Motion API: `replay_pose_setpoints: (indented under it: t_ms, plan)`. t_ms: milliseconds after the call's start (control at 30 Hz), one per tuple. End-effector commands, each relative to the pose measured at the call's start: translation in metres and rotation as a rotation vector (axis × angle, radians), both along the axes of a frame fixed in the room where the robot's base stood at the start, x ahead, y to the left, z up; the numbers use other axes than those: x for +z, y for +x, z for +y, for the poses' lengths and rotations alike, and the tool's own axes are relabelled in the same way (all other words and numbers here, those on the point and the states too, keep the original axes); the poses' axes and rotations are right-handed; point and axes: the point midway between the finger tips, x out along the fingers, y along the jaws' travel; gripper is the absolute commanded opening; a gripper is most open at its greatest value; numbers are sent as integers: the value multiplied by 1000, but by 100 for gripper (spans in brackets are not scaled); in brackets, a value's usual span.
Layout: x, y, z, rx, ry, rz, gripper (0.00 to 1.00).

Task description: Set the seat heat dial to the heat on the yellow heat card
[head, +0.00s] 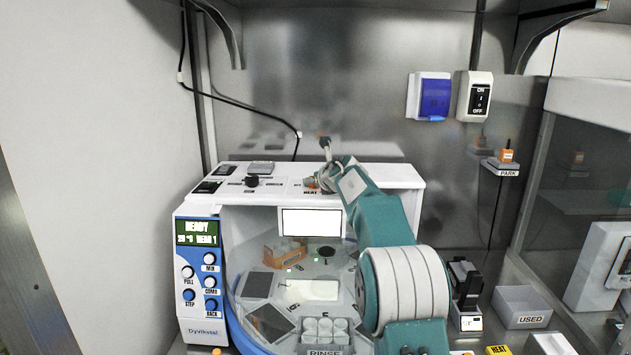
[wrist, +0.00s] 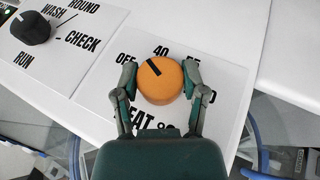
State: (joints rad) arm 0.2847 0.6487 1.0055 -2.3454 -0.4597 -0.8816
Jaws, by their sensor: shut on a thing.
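The orange seat heat dial (wrist: 160,82) sits on the white panel in the wrist view, with my gripper (wrist: 160,92) shut around it, one finger on each side. Its black mark points up and left, between OFF and 40, nearer 40. The labels right of 40 are partly hidden by my right finger. In the head view my gripper (head: 325,180) is at the machine's top, by the HEAT label (head: 310,191). The yellow heat card (head: 497,350) shows at the bottom edge of the head view; HEAT is readable, its value is cut off.
A black knob (wrist: 31,28) with WASH, CHECK and RUN labels is left of the dial. The machine display (head: 197,232) reads READY. An orange block (head: 507,155) sits on the PARK shelf (head: 500,168). A USED bin (head: 522,307) stands at right.

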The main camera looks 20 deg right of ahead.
Motion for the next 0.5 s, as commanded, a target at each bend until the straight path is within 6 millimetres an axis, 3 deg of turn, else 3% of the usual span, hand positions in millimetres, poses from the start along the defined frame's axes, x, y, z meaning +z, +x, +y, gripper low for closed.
replay_pose_setpoints:
  t_ms: [500]
  plan:
    - [-6, 0, 1, -119, 1, 6, 8]
